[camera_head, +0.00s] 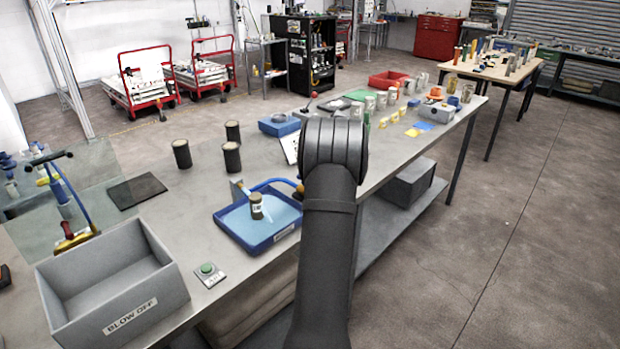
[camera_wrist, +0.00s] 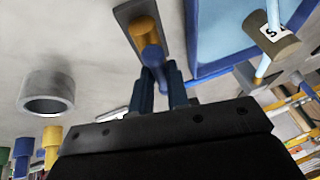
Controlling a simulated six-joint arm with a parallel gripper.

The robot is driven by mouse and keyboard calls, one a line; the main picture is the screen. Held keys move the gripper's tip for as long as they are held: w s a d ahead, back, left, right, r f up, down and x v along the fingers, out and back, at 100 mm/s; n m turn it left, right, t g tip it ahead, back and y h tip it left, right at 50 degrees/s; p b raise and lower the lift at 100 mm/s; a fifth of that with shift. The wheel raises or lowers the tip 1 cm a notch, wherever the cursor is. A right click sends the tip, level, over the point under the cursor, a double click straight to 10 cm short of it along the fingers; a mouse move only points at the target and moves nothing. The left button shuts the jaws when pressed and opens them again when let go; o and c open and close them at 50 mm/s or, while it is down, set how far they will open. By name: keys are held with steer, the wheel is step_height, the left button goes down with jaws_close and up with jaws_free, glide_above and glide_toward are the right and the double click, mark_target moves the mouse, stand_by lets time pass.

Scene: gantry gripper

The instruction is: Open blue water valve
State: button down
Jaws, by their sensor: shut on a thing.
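The water valve shows at the top centre of the wrist view, with a brass body (camera_wrist: 143,28) on a dark plate and a blue handle (camera_wrist: 152,57). My gripper (camera_wrist: 160,82) has its two blue fingers closed around the handle. In the head view my arm hides the gripper and most of the valve. A bit of brass fitting (camera_head: 299,188) shows left of my arm, with a blue hose (camera_head: 270,183) curving from it toward a blue tray (camera_head: 284,238).
A brown can (camera_head: 257,206) stands in the tray, and a light blue streak reaches it. A grey "BLOW OFF" bin (camera_head: 132,318) and a green button (camera_head: 207,268) are at the front left. Several dark cylinders (camera_head: 182,154) stand behind. A grey cup (camera_wrist: 47,92) shows in the wrist view.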

steer(key=c, duration=1.4)
jaws_free()
steer(key=shift+r, duration=0.1)
steer(key=v, duration=1.7)
steer(key=x, duration=1.7)
